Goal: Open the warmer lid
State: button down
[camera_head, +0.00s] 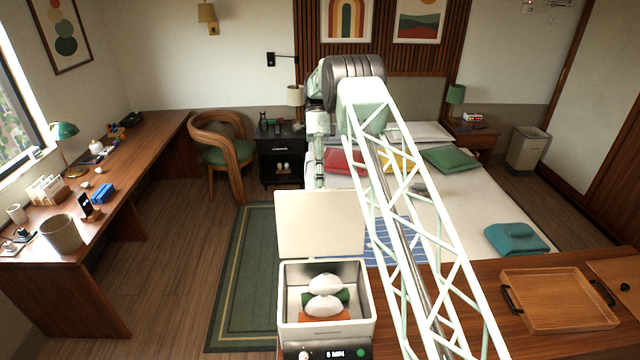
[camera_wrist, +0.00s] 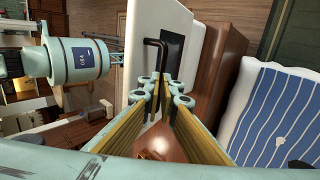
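The warmer (camera_head: 366,304) is a pale metal box at the lower middle of the head view. Its white lid (camera_head: 320,224) stands raised and nearly upright at the back edge. Inside lie white rounded items (camera_head: 325,284) with green and orange pieces. In the wrist view, a black bar handle (camera_wrist: 153,43) stands out beside a white panel (camera_wrist: 157,22). My gripper (camera_wrist: 163,88) has its fingertips close together at this handle. Whether they clasp it is unclear. In the head view, the gripper is hidden, apparently behind the raised lid.
A wooden tray (camera_head: 556,301) with black handles lies on the counter at right. The bed (camera_head: 470,215) with cushions and a folded teal cloth (camera_head: 515,239) is beyond. A long desk (camera_head: 135,160) stands at left. A green rug (camera_head: 240,290) covers the floor between.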

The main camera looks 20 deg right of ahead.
jog(key=c, duration=3.4)
grip_release()
jog(key=f, duration=0.2)
jog(key=shift+s+f, duration=0.3)
jog(key=shift+s, duration=0.1)
jog(key=o, duration=0.5)
jog(key=shift+a, duration=0.1)
jog(key=shift+o, duration=0.4)
jog(key=shift+w+r, duration=0.2)
jog(key=shift+r, duration=0.05)
jog(key=shift+r, duration=0.15)
notch_tip(320, 180, up, 10)
jog(key=shift+r, duration=0.1)
